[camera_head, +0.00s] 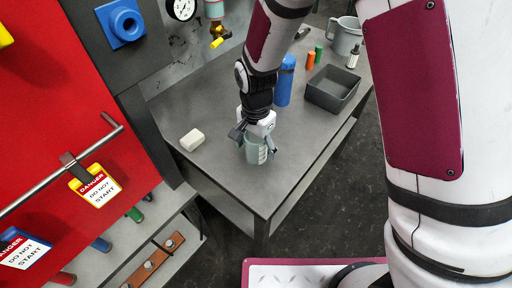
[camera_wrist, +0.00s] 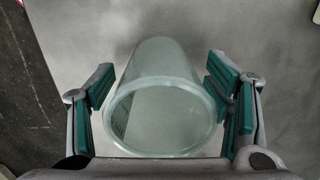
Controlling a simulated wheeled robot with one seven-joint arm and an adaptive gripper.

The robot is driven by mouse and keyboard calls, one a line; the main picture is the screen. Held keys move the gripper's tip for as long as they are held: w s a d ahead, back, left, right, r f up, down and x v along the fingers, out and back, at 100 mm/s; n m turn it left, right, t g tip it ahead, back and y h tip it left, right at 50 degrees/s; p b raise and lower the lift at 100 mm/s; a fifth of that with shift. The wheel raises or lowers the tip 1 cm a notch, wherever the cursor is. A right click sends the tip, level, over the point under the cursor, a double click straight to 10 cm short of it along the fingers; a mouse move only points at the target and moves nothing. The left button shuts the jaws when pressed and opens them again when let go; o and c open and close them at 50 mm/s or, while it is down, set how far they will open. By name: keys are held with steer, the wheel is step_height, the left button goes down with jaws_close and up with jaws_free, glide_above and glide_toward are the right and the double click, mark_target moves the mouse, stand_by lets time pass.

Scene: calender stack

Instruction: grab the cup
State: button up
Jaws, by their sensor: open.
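The cup (camera_head: 257,154) is a pale, see-through beaker-like vessel with markings on its side. It stands on the grey table (camera_head: 213,175) near the front edge. My gripper (camera_head: 255,147) is over the cup from above, and its fingers are at the cup's two sides. In the wrist view the cup (camera_wrist: 160,100) lies between the two green-padded fingers of my gripper (camera_wrist: 165,95). A gap shows on the left near the pad, and the right pad is very close to the rim. Whether it touches there I cannot tell.
A white block (camera_head: 192,140) lies left of the cup. A blue bottle (camera_head: 285,82), a grey bin (camera_head: 333,89), small orange (camera_head: 310,60) and green (camera_head: 318,53) items and a grey pitcher (camera_head: 346,36) stand farther back. A red panel (camera_head: 65,110) with a rail is at left.

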steer(key=shift+c, duration=0.2)
steer(key=c, duration=1.2)
steer(key=shift+r, duration=0.1)
